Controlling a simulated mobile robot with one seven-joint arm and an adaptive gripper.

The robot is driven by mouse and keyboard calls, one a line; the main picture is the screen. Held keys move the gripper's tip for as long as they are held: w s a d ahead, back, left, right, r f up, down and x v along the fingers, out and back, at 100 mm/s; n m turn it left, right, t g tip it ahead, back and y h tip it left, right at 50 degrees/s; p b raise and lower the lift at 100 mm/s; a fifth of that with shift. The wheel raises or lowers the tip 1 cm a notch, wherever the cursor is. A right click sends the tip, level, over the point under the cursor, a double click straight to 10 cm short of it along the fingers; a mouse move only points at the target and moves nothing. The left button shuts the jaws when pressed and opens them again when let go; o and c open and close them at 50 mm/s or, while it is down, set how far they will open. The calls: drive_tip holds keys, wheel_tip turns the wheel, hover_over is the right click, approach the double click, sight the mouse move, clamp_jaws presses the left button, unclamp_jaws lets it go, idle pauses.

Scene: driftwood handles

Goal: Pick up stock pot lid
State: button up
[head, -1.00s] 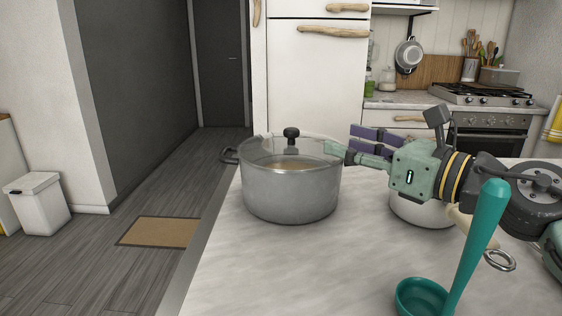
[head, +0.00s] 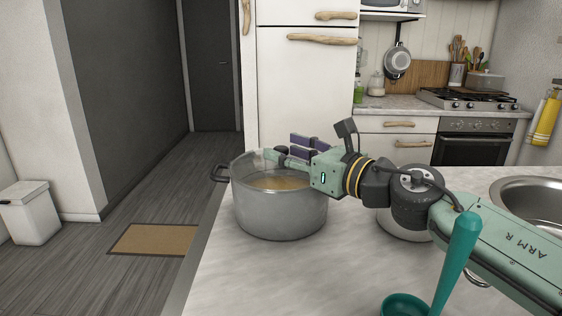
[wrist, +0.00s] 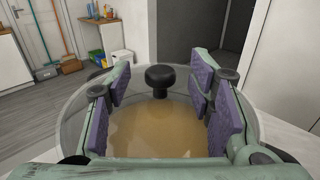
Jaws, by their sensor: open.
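The stock pot (head: 280,214) is a grey metal pot on the pale counter, with a side handle at its left. Its clear glass lid (head: 262,181) sits on top, and brown contents show through it. The lid's black knob (wrist: 160,76) is centred between my finger pads in the wrist view, with a gap on both sides. My gripper (wrist: 160,90) is open and empty, low over the lid. In the head view my gripper (head: 287,151) reaches in from the right and mostly hides the knob.
A teal ladle (head: 457,262) stands in the near foreground. A second metal pot (head: 400,226) sits under my arm, partly hidden. A sink (head: 533,200) is at the right. The counter left and front of the pot is clear.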

clamp_jaws()
idle(0.6)
